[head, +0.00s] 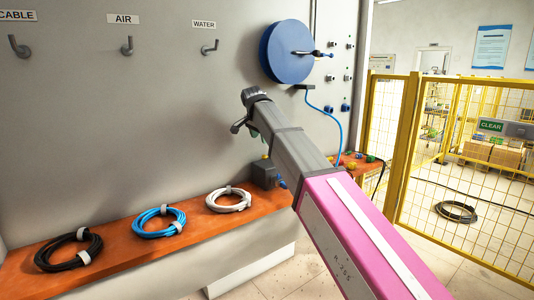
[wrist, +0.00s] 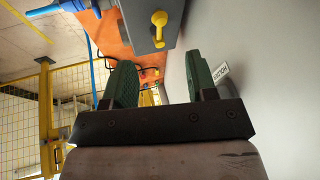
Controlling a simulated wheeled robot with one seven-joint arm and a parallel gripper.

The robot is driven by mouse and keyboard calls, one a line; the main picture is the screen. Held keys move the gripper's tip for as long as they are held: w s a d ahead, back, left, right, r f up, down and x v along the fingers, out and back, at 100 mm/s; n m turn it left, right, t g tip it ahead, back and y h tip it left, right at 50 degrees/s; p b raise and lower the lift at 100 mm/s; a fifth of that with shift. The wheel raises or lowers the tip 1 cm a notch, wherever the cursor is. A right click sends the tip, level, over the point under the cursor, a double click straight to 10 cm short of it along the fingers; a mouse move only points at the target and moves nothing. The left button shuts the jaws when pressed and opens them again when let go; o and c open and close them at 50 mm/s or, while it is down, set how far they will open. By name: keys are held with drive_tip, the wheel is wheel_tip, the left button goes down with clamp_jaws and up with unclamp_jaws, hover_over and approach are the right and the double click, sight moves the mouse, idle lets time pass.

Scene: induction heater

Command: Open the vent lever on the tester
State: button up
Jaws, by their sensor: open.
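The tester appears to be a grey box (head: 264,174) at the right part of the orange shelf, partly hidden behind my arm in the head view. In the wrist view the grey box (wrist: 150,14) is at the top, with a yellow lever (wrist: 158,30) on its face. My gripper (wrist: 163,80) is open and empty, its two green fingers apart. The lever is beyond the fingertips and apart from them. In the head view my gripper (head: 253,133) is above the box, mostly hidden by my wrist.
Black (head: 69,250), blue (head: 159,222) and white (head: 228,199) coiled hoses lie on the orange shelf (head: 120,243). A blue hose reel (head: 287,52) hangs on the grey wall. A blue fitting (wrist: 45,11) sticks out from the box. A yellow mesh fence (head: 468,185) stands at right.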

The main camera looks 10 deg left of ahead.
drive_tip(key=x, duration=1)
drive_tip(key=shift+w+f, duration=0.15)
drive_tip(key=shift+f, duration=0.15)
drive_tip(key=shift+d, duration=0.1)
drive_tip(key=c, duration=0.9)
